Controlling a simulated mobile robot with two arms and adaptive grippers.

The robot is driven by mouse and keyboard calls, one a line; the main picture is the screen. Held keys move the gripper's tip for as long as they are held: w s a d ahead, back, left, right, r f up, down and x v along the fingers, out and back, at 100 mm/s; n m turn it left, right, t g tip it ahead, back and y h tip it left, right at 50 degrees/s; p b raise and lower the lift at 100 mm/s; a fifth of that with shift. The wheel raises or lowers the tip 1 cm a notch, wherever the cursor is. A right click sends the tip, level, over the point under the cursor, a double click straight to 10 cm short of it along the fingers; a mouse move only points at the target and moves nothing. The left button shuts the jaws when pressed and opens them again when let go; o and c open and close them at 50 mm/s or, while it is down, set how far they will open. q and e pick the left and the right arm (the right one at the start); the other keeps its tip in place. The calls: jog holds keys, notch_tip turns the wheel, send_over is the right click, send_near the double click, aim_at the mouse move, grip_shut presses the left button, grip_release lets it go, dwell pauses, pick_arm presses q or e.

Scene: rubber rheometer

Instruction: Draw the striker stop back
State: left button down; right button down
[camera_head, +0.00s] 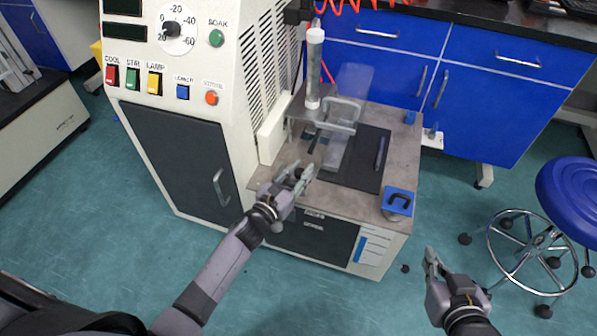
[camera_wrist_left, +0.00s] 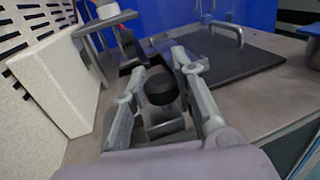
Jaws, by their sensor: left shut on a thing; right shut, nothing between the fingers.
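The striker stop shows in the left wrist view as a black round knob (camera_wrist_left: 160,89) on a grey metal part at the near edge of the bench top. My left gripper (camera_head: 301,178) is at the left front edge of the bench top. Its fingers, also in the left wrist view (camera_wrist_left: 165,75), lie on either side of the knob and are shut on it. In the head view the gripper hides the knob. My right gripper (camera_head: 430,258) is shut and empty, over the floor to the right of the bench.
The white control cabinet (camera_head: 190,75) stands close on the left. A dark plate (camera_head: 371,165) with a handle, a clear guard (camera_head: 350,90) and an upright clear cylinder (camera_head: 314,65) are on the bench. A blue block (camera_head: 398,200) is at its right corner. A blue stool (camera_head: 575,190) stands right.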

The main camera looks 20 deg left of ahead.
pick_arm(q)
jog(key=shift+d, duration=0.2)
jog(key=c, duration=1.3)
grip_release()
jog(key=v, duration=1.2)
